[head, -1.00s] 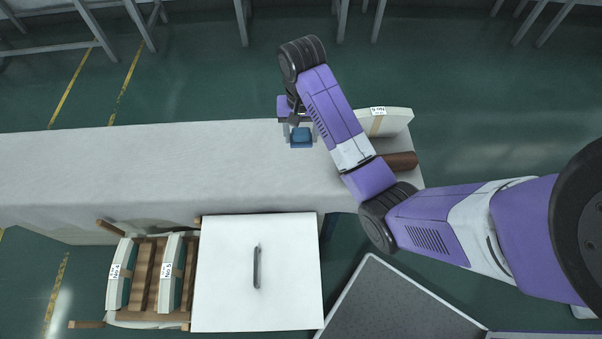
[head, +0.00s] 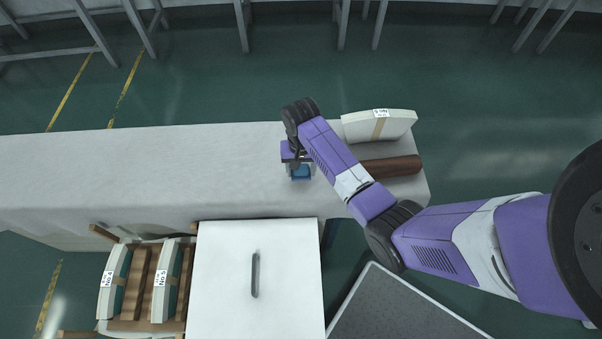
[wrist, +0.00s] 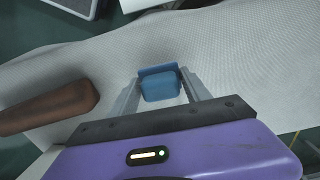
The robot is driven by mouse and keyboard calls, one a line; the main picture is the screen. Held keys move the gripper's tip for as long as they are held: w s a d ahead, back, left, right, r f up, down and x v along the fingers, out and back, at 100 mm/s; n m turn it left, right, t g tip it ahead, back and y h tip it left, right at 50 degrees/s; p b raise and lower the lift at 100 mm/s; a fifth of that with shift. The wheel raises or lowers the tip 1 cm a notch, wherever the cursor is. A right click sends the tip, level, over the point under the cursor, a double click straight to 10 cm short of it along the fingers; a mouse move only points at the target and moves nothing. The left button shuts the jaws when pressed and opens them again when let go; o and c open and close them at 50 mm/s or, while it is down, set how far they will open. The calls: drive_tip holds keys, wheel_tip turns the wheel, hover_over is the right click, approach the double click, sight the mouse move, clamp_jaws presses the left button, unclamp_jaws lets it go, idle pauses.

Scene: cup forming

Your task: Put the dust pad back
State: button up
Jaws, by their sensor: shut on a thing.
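My gripper (head: 300,171) is shut on a small blue pad, which I take to be the dust pad (head: 301,173). In the wrist view the pad (wrist: 160,86) sits between the two grey fingers (wrist: 161,88), with a raised back edge. The gripper and pad are over the right part of the long pale table (head: 120,165). I cannot tell whether the pad touches the table's surface.
A brown roller (head: 392,166) and a pale curved block (head: 378,126) with a label lie at the table's right end. In front are a white lidded box (head: 220,275) and a wooden rack holding labelled curved blocks (head: 117,280). The table's left part is clear.

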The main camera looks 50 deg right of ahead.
drive_tip(key=shift+f, duration=1.25)
drive_tip(key=shift+f, duration=0.15)
drive_tip(key=o, duration=1.3)
